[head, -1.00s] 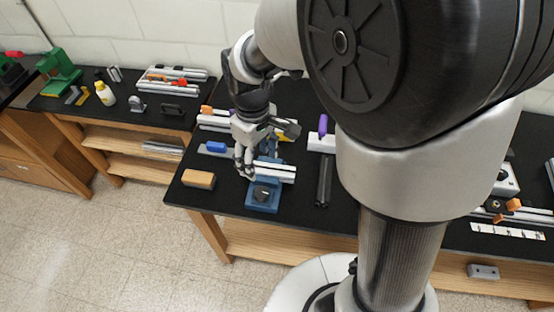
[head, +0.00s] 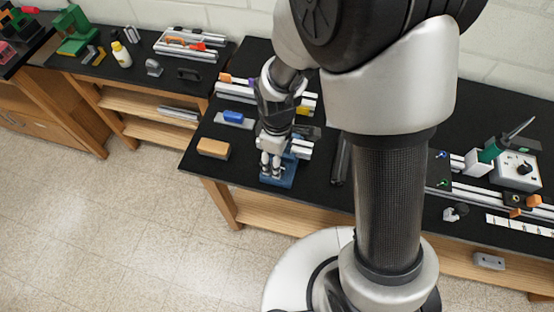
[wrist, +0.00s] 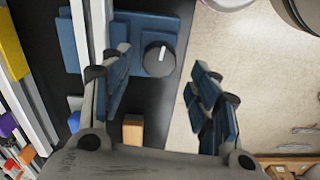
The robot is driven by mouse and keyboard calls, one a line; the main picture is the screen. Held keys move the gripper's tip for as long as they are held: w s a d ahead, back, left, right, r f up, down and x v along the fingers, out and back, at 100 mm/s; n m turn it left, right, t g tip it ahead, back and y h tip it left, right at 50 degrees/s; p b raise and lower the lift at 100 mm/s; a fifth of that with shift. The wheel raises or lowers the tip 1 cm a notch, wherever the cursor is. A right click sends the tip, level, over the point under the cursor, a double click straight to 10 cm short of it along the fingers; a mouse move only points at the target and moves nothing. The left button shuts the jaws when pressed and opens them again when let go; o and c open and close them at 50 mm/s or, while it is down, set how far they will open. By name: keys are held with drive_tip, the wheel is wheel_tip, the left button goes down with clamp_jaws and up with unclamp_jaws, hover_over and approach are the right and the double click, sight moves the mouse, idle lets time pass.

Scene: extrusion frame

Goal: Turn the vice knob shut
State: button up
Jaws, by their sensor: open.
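The blue vice (head: 284,181) stands at the front edge of the black bench, with a silver extrusion bar (wrist: 98,28) across it. Its round dark knob (wrist: 159,60) with a white pointer line shows in the wrist view, on the vice's blue front part. In the head view my gripper hides the knob. My gripper (head: 270,166) points down over the front of the vice. In the wrist view my gripper (wrist: 160,68) is open and empty, with the knob showing between its two spread fingers. I cannot tell whether either finger touches it.
An orange-tan block (head: 213,149) and a blue block (head: 234,116) lie left of the vice. A dark bar (head: 341,160) lies to its right. More extrusion rails stand behind. The bench's front edge is close, with floor beyond it.

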drive_tip(key=shift+f+b, duration=0.35)
drive_tip(key=shift+f, duration=1.7)
drive_tip(key=shift+c, duration=0.2)
drive_tip(key=c, duration=1)
drive_tip(key=shift+m, duration=0.9)
drive_tip(key=o, duration=1)
drive_tip(key=shift+o, duration=0.2)
wheel_tip(320, 180, up, 12)
